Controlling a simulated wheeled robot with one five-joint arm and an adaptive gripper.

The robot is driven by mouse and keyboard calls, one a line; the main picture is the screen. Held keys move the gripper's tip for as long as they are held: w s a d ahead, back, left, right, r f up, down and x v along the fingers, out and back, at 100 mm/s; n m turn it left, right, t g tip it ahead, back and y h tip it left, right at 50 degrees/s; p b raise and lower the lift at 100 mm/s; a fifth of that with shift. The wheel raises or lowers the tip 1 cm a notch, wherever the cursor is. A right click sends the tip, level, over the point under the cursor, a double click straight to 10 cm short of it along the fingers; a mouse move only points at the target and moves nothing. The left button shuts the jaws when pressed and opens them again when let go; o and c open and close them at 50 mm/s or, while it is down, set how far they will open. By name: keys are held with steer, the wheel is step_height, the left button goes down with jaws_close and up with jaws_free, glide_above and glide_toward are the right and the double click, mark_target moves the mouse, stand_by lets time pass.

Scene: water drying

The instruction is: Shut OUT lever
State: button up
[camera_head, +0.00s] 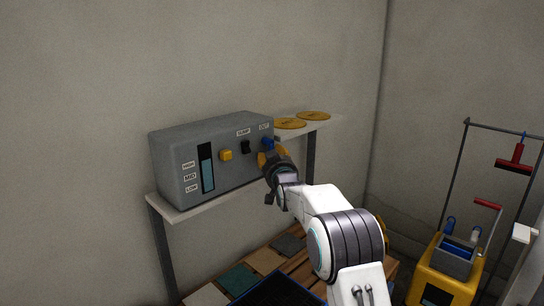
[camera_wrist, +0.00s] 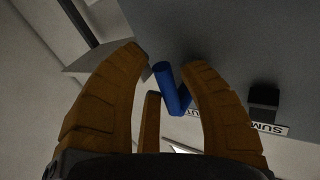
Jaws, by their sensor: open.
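The blue OUT lever (camera_head: 268,143) is on the right end of the front of the grey box (camera_head: 170,158), under its OUT label. In the wrist view the blue lever (camera_wrist: 172,88) stands between the tips of my open gripper (camera_wrist: 165,62). A gap shows on the left side of the lever; whether the right finger touches it, I cannot tell. In the head view my gripper (camera_head: 273,158) is right at the lever and partly hides it.
A black SUMP switch (camera_head: 245,147) sits just left of the lever, and a yellow knob (camera_head: 227,155) further left. Yellow discs (camera_head: 313,116) lie on the shelf (camera_head: 190,210) to the right. A yellow mop bucket (camera_head: 440,280) stands at lower right.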

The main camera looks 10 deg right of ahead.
steer(key=shift+c, duration=0.2)
jaws_close()
stand_by(0.3)
